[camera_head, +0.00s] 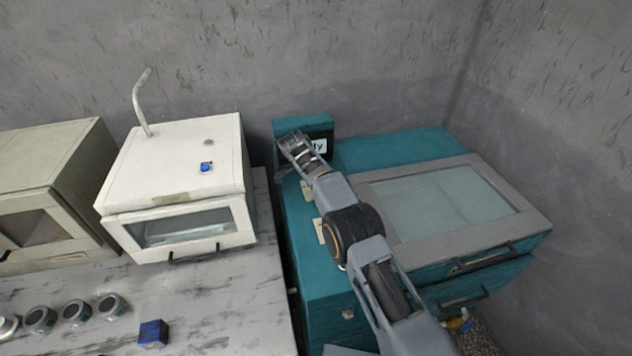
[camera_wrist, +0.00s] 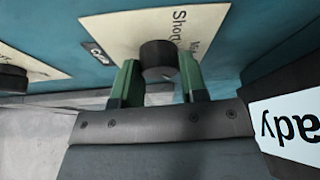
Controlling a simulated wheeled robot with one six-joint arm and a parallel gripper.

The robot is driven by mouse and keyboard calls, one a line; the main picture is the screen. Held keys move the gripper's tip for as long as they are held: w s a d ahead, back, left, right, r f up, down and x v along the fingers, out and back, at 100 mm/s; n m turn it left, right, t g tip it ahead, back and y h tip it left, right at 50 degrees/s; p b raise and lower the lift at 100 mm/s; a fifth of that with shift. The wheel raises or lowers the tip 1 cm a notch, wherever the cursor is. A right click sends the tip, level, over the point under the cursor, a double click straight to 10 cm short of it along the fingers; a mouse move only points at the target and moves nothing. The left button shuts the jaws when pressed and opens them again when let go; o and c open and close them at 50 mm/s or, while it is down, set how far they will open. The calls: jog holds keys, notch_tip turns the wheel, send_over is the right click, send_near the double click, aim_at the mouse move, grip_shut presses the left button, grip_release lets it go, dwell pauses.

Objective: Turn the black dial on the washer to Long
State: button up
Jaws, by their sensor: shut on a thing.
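The washer (camera_head: 310,245) is the teal machine at the right in the head view. In the wrist view its black dial (camera_wrist: 158,54) stands on a cream label plate (camera_wrist: 130,30) with the word "Short" and a partly hidden second word. My gripper (camera_wrist: 160,75) has its two green fingers on either side of the dial and is shut on it. The word "Long" cannot be read, and the dial's pointer is not clear. In the head view my arm hides the dial.
A sign ending in "ady" (camera_wrist: 298,128) is close beside my gripper. A second dial (camera_wrist: 12,78) sits at the left of the wrist view. A white oven-like box (camera_head: 180,165), a blue cube (camera_head: 153,333) and several round cans (camera_head: 75,312) stand on the counter left of the washer.

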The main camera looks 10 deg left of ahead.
jog(key=o, duration=0.9)
jog(key=shift+r, duration=0.1)
jog(key=p+v, duration=0.8)
jog(key=v, duration=0.4)
jog(key=shift+a, duration=0.15)
